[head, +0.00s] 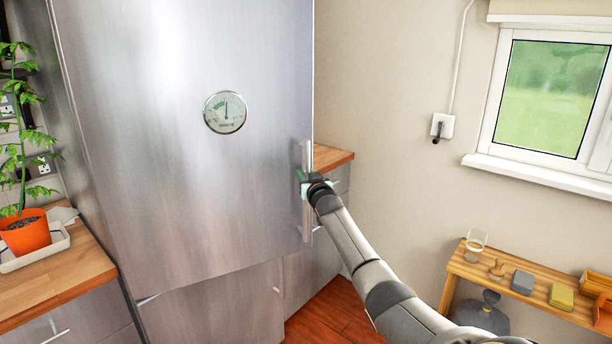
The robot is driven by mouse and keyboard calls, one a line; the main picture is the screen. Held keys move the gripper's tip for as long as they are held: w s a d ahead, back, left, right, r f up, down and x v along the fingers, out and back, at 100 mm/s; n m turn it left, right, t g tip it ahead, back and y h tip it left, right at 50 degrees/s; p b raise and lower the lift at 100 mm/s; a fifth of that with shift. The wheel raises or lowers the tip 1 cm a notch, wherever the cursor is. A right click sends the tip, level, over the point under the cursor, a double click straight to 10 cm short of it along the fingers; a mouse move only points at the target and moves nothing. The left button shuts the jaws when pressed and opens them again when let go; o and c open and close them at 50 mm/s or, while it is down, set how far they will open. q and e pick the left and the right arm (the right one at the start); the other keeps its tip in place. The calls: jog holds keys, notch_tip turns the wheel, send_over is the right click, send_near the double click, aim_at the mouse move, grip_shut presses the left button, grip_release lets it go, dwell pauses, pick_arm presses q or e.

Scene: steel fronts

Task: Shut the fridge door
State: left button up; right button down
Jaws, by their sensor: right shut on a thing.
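The fridge door (180,160) is a tall brushed-steel front that fills the left middle of the head view. A round gauge (225,112) sits on it. A vertical bar handle (307,222) runs along its right edge. My right gripper (305,184) is shut on the handle at about its middle, the arm reaching in from the lower right. The door's right edge stands out past the steel front (215,310) below it, so it looks ajar. The inside of the fridge is hidden. My left gripper is not in view.
A wooden counter (80,262) with a potted plant (22,232) is at left. Another counter (330,157) shows behind the handle. A low wooden bench (500,292) with small items stands at right beneath the window (545,95). Some wooden floor (335,315) is clear below the door.

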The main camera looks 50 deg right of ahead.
jog(key=c, duration=0.7)
grip_release()
jog(key=shift+o, duration=0.2)
jog(key=shift+a, duration=0.1)
jog(key=v, duration=1.2)
jog(key=shift+s, duration=0.2)
dwell(0.7)
